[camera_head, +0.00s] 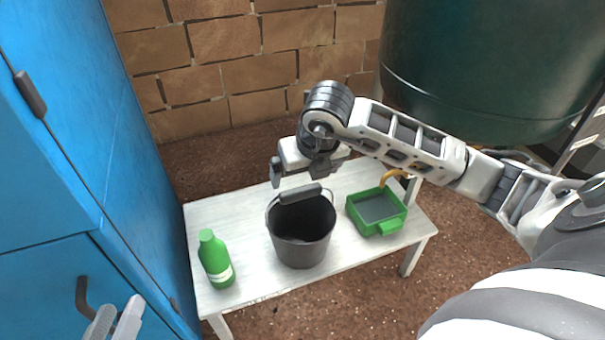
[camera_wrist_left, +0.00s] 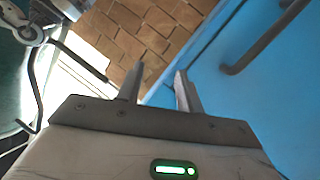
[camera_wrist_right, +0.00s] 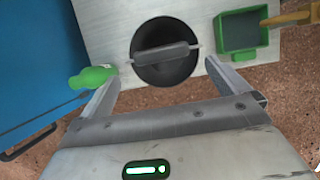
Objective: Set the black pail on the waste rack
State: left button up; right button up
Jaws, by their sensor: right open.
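The black pail (camera_head: 301,238) stands upright on a pale bench (camera_head: 238,207), its dark grip (camera_head: 300,194) raised over the mouth. In the right wrist view the pail (camera_wrist_right: 165,76) lies ahead, between and beyond the fingertips. My right gripper (camera_head: 297,172) is open and empty, just above and behind the pail's grip, apart from it as far as I can tell. My left gripper (camera_head: 115,322) is at the lower left by the blue cabinet. In the left wrist view its fingers (camera_wrist_left: 159,82) are apart with nothing between them. I cannot identify the waste rack in any view.
A green bottle (camera_head: 216,260) stands left of the pail, and a green tray (camera_head: 377,212) lies right of it. The blue cabinet (camera_head: 90,190) borders the left side. A large dark green tank (camera_head: 490,60) stands behind right, before a brick wall (camera_head: 230,60).

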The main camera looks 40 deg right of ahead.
jog(key=s+a+r+n+g+y, duration=0.2)
jog(key=s+a+y, duration=0.45)
jog(key=a, duration=0.55)
jog(key=s+a+r+n+g+y, duration=0.1)
jog(key=s+a+r+g+y, duration=0.1)
jog(key=s+a+y, duration=0.65)
jog(key=w+a+r+m+t+y, duration=0.2)
jog(key=r+m+t+y, duration=0.25)
jog(key=r+m, duration=0.2)
jog(key=w+a+r+m+t+y, duration=0.1)
jog(key=a+r+m+t+y, duration=0.2)
jog(key=r+m+t, duration=0.3)
jog(key=w+d+f+m+t+h, duration=0.2)
jog(key=w+d+m+t+h, duration=0.25)
jog(key=m+t+h, duration=0.7)
pick_arm(q)
jog(key=shift+a+f, duration=0.1)
jog(key=shift+a, duration=0.05)
pick_arm(e)
jog(key=s+f+m+g+h, duration=0.2)
jog(key=s+f+m+g, duration=0.2)
jog(key=f+m+g, duration=0.5)
notch_tip(320, 180, down, 2)
jog(key=shift+s+a+f+m, duration=0.15)
jog(key=shift+a+f+m, duration=0.1)
jog(key=shift+m, duration=0.35)
